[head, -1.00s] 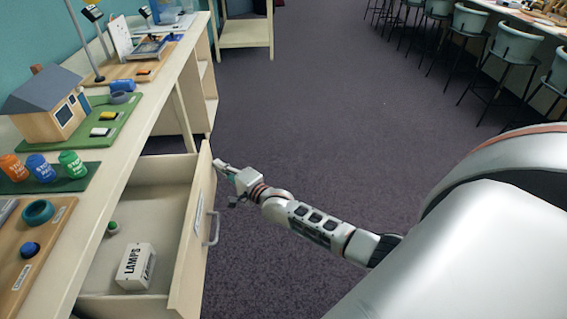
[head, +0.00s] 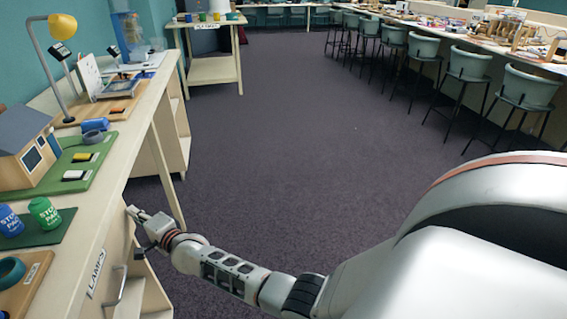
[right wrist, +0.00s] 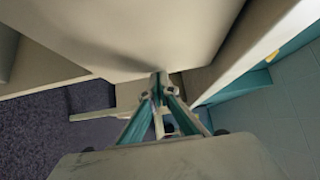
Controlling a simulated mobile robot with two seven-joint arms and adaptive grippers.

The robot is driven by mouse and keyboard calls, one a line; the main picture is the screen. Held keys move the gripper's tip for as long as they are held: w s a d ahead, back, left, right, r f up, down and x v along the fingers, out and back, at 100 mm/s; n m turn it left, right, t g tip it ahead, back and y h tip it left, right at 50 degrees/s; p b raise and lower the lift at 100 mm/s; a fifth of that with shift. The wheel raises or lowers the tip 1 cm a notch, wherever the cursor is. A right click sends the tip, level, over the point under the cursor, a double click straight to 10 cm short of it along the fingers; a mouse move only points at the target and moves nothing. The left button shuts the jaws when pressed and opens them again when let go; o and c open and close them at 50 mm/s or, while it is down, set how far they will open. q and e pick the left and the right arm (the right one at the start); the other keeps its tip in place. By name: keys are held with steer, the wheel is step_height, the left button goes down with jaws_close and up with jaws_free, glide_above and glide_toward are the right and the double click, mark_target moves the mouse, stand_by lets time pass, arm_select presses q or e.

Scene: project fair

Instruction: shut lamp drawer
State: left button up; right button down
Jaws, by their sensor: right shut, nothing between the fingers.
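The lamp drawer's pale front (head: 124,240) stands close under the bench top's edge, with a "LAMPS" label (head: 97,272) and a grey bar handle (head: 117,286). None of the drawer's inside shows in the head view, and I see no gap along its top. My right gripper (head: 132,211) is shut and empty, with its tips at the far end of the drawer front. In the right wrist view the closed fingertips (right wrist: 158,79) meet or nearly meet a broad pale panel; exact contact is hard to tell. My left gripper is not in view.
The bench top (head: 106,205) carries a model house (head: 24,150), stop-marked cans (head: 45,213), a teal ring (head: 11,271) and a yellow lamp (head: 62,27). A small table (head: 215,70) stands beyond. Chairs (head: 470,62) line the right. The carpet between is clear.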

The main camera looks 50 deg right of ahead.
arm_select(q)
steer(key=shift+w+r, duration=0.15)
arm_select(e)
steer(key=shift+w+a+r, duration=0.15)
steer(key=shift+w+a, duration=0.05)
steer(key=shift+a, duration=0.1)
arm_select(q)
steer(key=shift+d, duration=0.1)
